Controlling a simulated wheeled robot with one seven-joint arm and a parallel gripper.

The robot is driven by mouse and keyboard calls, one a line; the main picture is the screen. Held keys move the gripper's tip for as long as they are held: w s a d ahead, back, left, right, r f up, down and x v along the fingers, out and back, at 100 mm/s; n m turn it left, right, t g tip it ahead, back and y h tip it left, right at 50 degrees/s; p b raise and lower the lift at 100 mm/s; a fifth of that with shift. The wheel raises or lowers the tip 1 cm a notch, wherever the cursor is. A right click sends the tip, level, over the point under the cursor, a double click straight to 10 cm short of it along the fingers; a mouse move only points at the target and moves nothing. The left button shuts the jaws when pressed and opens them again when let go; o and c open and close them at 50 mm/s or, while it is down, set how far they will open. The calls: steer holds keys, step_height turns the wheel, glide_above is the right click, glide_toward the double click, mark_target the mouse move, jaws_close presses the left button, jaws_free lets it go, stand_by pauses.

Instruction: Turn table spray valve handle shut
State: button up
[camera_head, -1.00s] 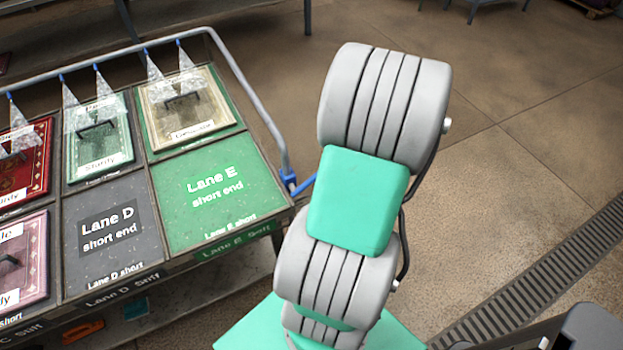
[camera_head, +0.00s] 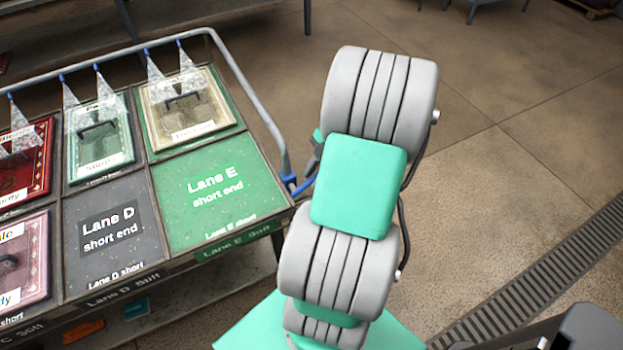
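The blue valve handle (camera_head: 303,186) sits at the lower end of the bent grey spray pipe (camera_head: 248,98), at the table's right corner. It points up and right, and its far end passes behind my arm. Water sprays (camera_head: 187,70) come from several blue nozzles on the pipe above the spray table (camera_head: 172,243). My arm covers most of my gripper (camera_head: 314,160); only a small grey and teal part shows at the arm's left edge, just above the handle. Whether it touches the handle, and whether its fingers are open, is hidden.
Framed rug samples, including a beige one (camera_head: 190,108) and a green one (camera_head: 98,138), lie on the table under the sprays. The green Lane E panel (camera_head: 216,190) is bare. A floor drain grate (camera_head: 540,270) runs at right. The floor right of my arm is clear.

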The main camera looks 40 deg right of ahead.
steer(key=shift+x, duration=1.25)
jaws_close()
steer(key=shift+s, duration=0.1)
stand_by(0.3)
